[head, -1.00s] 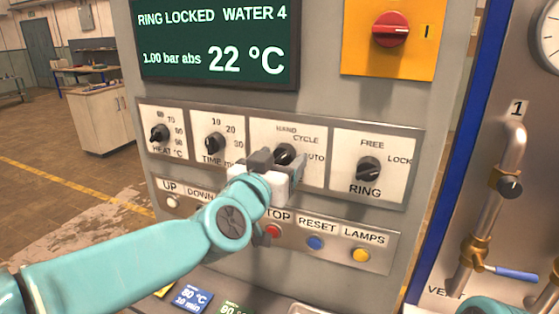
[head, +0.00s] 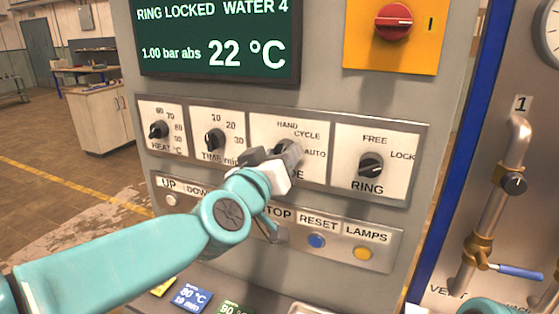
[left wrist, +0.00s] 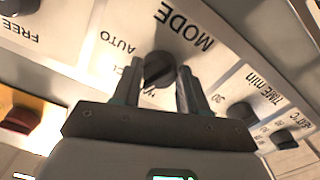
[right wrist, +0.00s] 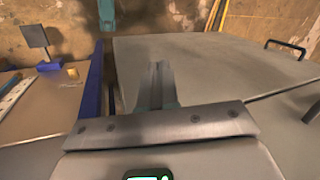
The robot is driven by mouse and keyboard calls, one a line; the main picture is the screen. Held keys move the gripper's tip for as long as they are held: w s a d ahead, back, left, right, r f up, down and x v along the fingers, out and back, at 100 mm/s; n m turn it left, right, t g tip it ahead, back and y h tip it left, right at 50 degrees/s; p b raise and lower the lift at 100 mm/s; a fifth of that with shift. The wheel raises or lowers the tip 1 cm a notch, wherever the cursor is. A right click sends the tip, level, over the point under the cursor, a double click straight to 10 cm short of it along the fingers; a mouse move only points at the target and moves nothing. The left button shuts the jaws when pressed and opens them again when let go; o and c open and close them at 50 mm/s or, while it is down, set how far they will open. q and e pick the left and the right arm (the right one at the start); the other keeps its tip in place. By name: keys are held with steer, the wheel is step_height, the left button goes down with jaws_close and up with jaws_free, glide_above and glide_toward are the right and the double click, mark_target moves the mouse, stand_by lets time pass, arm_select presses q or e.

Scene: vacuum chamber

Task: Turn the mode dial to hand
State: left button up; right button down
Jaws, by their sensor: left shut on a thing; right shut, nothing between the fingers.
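The black mode dial (left wrist: 158,68) sits between the two fingers of my left gripper (left wrist: 158,88) in the left wrist view. The gripper is shut on it. In the head view the left gripper (head: 284,156) covers most of the dial and part of the word MODE below it. The labels HAND, CYCLE and AUTO (head: 314,154) show around the dial. I cannot tell which label its pointer faces. My right gripper (right wrist: 160,88) is shut and empty, away from the panel, above a grey surface.
The heat dial (head: 158,130) and time dial (head: 214,140) are left of the mode dial; the ring dial (head: 370,166) is right. A button row with reset (head: 316,241) and lamps (head: 362,253) lies below. A red switch (head: 393,21) and display (head: 218,42) are above.

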arm_select(q)
steer(key=shift+n+b, duration=0.5)
steer(key=shift+n, duration=1.8)
steer(key=o, duration=1.1)
steer(key=shift+w, duration=0.1)
steer(key=shift+c, duration=0.2)
steer(key=v, duration=1.6)
steer(key=shift+s, duration=0.25)
